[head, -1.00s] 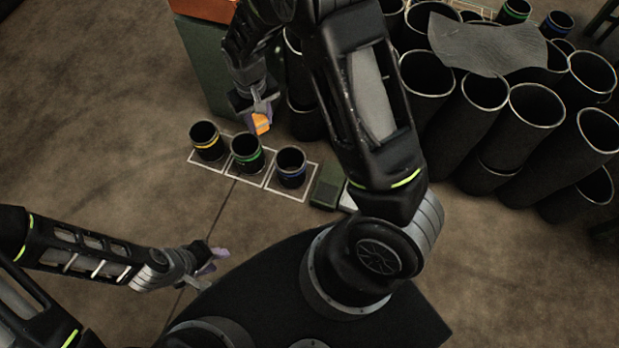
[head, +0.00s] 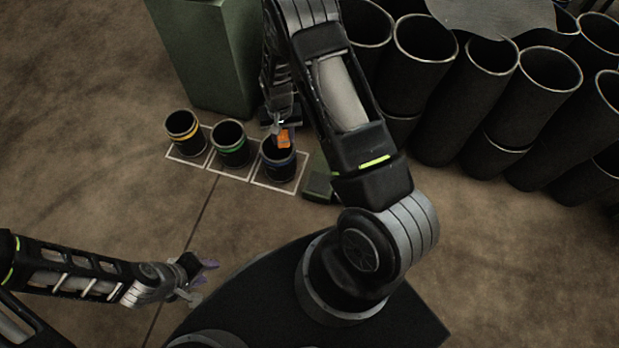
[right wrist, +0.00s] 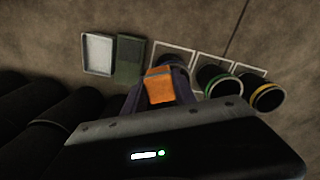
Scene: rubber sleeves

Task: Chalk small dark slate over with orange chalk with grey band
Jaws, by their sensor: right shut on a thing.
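The orange chalk (head: 284,138) is held by my right gripper (head: 281,130), above or just in front of the blue-banded sleeve (head: 278,168). In the right wrist view the chalk (right wrist: 159,88) shows its grey band near one end, between the purple fingers of my right gripper (right wrist: 158,92). A dark green block (right wrist: 130,58) lies on the floor, and also shows in the head view (head: 319,186). Beside it lies a pale-rimmed flat piece (right wrist: 98,54). I cannot tell which of these is the slate. My left gripper (head: 203,281) is open and empty at lower left.
Yellow-banded (head: 184,132) and green-banded (head: 231,146) sleeves stand on white-outlined squares. A tall green cabinet (head: 205,60) stands behind. Several big black tubes (head: 425,85) crowd the right, with a grey sheet (head: 495,15) on top. The floor at left is clear.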

